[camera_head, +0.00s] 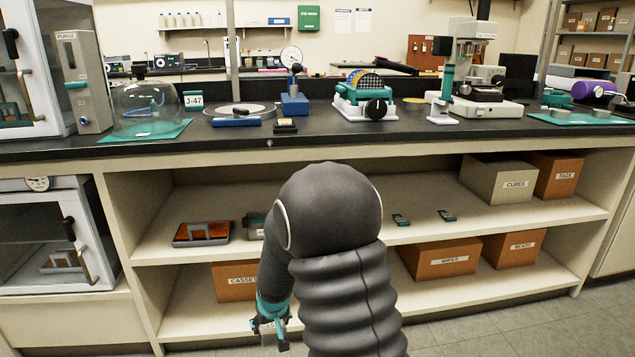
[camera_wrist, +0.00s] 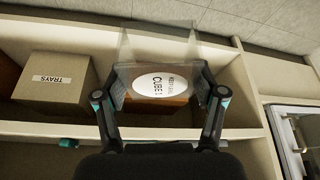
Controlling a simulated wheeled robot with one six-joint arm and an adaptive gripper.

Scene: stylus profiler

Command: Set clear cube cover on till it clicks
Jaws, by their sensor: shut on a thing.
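In the wrist view my gripper (camera_wrist: 163,93) has its two fingers closed on opposite sides of a clear cube cover (camera_wrist: 155,45). The cover is see-through, with a white oval label reading partly "CUBE". The stylus profiler (camera_head: 474,52) stands on the black bench at the right, on a pale base, well above and away from my gripper.
The black bench (camera_head: 330,140) also carries a glass dome (camera_head: 146,105), a blue stand (camera_head: 294,103) and a teal device with a dial (camera_head: 365,98). Boxes sit on the shelves below, including one marked CUBES (camera_head: 498,180). The bench's front edge lies above my gripper.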

